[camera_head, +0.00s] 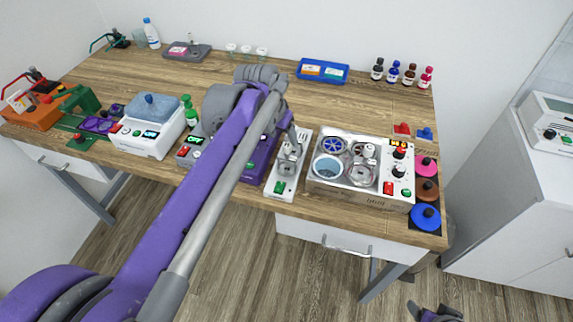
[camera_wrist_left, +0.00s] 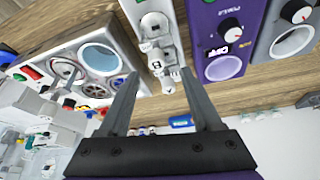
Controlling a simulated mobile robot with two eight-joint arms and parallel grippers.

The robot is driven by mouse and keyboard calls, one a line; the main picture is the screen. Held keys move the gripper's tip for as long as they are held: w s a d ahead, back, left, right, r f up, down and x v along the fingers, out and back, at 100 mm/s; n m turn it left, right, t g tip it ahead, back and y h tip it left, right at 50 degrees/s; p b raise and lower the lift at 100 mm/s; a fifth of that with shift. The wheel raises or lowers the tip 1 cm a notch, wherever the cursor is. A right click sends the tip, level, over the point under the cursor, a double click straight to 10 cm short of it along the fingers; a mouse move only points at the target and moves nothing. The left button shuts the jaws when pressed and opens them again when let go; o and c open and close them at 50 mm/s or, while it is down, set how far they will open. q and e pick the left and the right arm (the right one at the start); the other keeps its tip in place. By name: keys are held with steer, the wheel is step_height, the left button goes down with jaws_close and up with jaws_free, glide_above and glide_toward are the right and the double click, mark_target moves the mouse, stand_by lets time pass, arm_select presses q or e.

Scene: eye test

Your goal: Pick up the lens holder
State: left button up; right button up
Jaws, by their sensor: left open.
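A narrow white device (camera_head: 280,187) with a green switch stands near the table's front edge, with a grey-white upright piece (camera_head: 289,158) on it that looks like the lens holder. In the left wrist view this pale jointed piece (camera_wrist_left: 160,57) shows between and beyond my fingertips. My left gripper (camera_head: 291,137) is over the device's far end. Contact with the piece cannot be told. My right gripper (camera_head: 436,312) shows partly at the bottom edge, away from the table; its jaws are unclear.
A purple device (camera_head: 262,158) stands close on the left. A white box (camera_head: 333,192) with round wells and knobs stands close on the right. A blue tray (camera_head: 345,78) and several small bottles (camera_head: 393,72) are farther back.

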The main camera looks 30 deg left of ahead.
mark_target(286, 146)
arm_select(q)
steer(key=x, duration=0.5)
steer(key=shift+s+d+f, duration=0.1)
steer(key=shift+d+f, duration=0.15)
steer(key=shift+f, duration=0.25)
jaws_close()
stand_by(1.0)
